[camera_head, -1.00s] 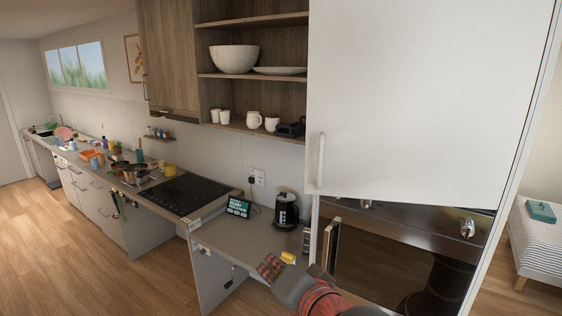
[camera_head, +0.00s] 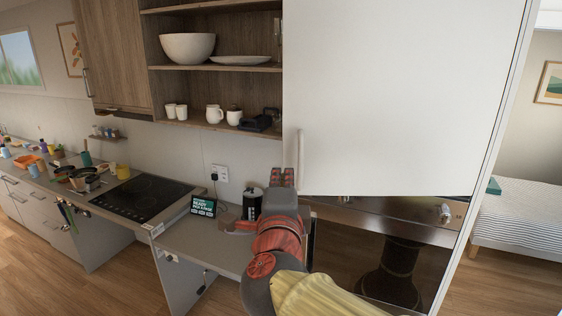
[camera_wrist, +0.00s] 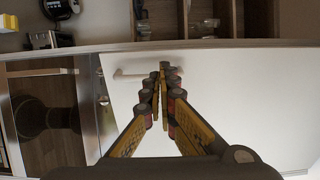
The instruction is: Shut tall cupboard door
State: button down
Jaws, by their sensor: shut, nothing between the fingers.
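The tall cupboard door (camera_head: 400,95) is a large white panel above the oven in the head view. Its upright bar handle (camera_head: 300,160) is near the lower left corner. I cannot tell whether the door stands slightly ajar or flush. My gripper (camera_head: 282,177) is shut and empty, just left of the handle by the door's lower left edge. In the wrist view, the closed fingertips (camera_wrist: 163,75) appear over the white door (camera_wrist: 230,95), beside its handle (camera_wrist: 130,74). Contact with the door cannot be told.
Below the door is a built-in oven (camera_head: 390,250). A black kettle (camera_head: 253,203) and a small display (camera_head: 203,206) stand on the counter behind my arm. Open shelves (camera_head: 215,68) with a white bowl and cups are left of the door. A striped bed (camera_head: 520,225) is at right.

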aim_at(284, 147)
jog(key=w, duration=0.4)
jog(key=w+p, duration=0.1)
jog(key=w, duration=0.8)
jog(key=shift+w+a+p, duration=0.25)
jog(key=shift+w+p, duration=0.1)
jog(key=shift+w, duration=0.05)
jog(key=shift+w, duration=0.1)
jog(key=shift+w+r+p, duration=0.15)
jog(key=shift+w+p, duration=0.2)
jog(key=shift+w, duration=0.25)
jog(key=shift+m+h, duration=0.6)
jog(key=shift+h, duration=0.3)
jog(key=shift+w+a+p, duration=0.15)
jog(key=shift+w+p, duration=0.75)
jog(key=shift+w, duration=1.35)
jog(key=shift+w+p, duration=0.35)
jog(key=shift+w, duration=0.85)
jog(key=w+d, duration=0.1)
jog(key=w, duration=0.6)
jog(key=shift+f+h+p, duration=0.2)
jog(key=shift+h+p, duration=0.1)
